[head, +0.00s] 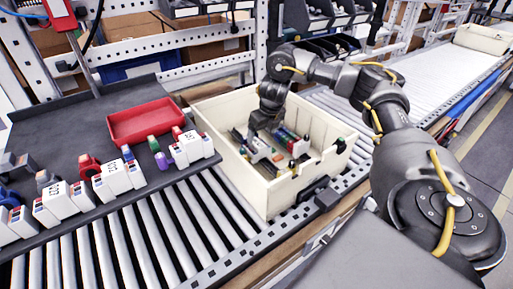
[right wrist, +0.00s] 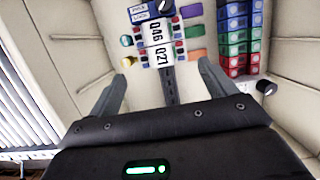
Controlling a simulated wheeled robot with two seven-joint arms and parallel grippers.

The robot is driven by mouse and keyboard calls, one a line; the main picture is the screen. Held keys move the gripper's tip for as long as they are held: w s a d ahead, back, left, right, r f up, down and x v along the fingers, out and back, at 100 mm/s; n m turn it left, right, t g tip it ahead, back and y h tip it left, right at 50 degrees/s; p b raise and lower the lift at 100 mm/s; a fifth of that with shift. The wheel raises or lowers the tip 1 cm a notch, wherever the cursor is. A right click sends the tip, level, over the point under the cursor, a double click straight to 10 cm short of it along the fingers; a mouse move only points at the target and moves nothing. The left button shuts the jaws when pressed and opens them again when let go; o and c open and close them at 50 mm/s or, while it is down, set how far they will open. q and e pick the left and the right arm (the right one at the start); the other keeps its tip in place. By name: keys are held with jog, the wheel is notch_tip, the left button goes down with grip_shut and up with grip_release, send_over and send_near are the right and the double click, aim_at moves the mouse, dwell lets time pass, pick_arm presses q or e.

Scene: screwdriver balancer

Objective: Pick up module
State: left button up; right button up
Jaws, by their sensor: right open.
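Several modules lie in the cream crate (head: 235,193). In the right wrist view, a white module marked Q27 (right wrist: 161,56) sits beside one marked Q46 (right wrist: 157,33), in line along a dark rail (right wrist: 170,90). My right gripper (head: 262,142) reaches down into the crate. The wrist view shows it open (right wrist: 163,78), with its fingertips on either side of the white modules' lower end and a gap on both sides. Nothing is held. Whether the fingers are level with the modules cannot be told. My left gripper is not in view.
A stack of coloured blocks (right wrist: 237,38) stands near the right gripper's finger. The crate walls surround the gripper closely. A red tray (head: 150,121) and several white modules (head: 118,178) sit on the dark panel (head: 50,130) at left. Bare rollers (head: 150,235) run in front.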

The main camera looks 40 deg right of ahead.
aim_at(260, 145)
jog(key=x, duration=0.1)
jog(key=b+x, duration=0.1)
jog(key=x, duration=0.1)
jog(key=shift+s+f, duration=0.15)
jog(key=shift+s, duration=0.1)
jog(key=shift+w+b+x, duration=0.25)
jog(key=shift+b+x, duration=0.2)
jog(key=shift+x, duration=0.65)
jog(key=x, duration=0.4)
jog(key=shift+s+d+f+p, duration=0.1)
jog(key=shift+s+f+p, duration=0.05)
jog(key=shift+f+p, duration=0.2)
jog(key=shift+f, duration=0.15)
jog(key=c, duration=0.9)
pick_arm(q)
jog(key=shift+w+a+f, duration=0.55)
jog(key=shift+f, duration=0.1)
